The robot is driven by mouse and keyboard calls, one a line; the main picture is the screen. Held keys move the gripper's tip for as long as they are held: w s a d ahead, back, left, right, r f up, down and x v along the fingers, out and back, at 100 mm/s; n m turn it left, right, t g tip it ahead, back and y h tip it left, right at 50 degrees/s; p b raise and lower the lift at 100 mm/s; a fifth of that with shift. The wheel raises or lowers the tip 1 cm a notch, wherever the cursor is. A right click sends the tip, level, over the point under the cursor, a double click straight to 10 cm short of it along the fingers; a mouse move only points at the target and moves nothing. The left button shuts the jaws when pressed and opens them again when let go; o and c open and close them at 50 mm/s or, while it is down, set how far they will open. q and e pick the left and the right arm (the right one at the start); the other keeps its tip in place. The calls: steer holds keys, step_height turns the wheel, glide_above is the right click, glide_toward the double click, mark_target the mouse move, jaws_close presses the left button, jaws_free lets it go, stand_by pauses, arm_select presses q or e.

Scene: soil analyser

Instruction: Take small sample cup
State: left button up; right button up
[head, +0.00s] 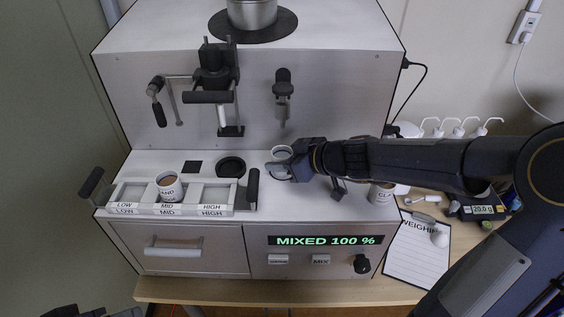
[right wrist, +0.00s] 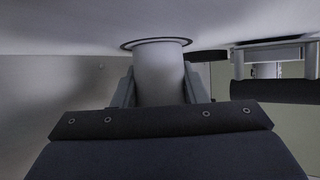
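The small white sample cup (head: 281,152) stands on the analyser's deck, right of the dark round recess. My right gripper (head: 278,168) reaches it from the right, low over the deck. In the right wrist view the cup's pale wall (right wrist: 160,75) sits between the two grey fingers (right wrist: 160,92). The fingers lie against both sides with no gap showing, so the gripper looks shut on it. The cup's base meets a dark-rimmed ring there. Dark parts at the bottom left edge of the head view may be my left gripper, mostly cut off.
A tray marked LOW, MID, HIGH (head: 132,196) holds a SAND cup (head: 169,187) in its middle compartment. A dark round recess (head: 231,167) lies behind it. A CLAY cup (head: 381,195) stands right, under my right arm. The display (head: 325,240) reads MIXED 100 %. A scale (head: 481,210) stands far right.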

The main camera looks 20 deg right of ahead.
steer(key=c, duration=0.5)
steer(key=shift+o, duration=0.2)
steer(key=shift+r, duration=0.2)
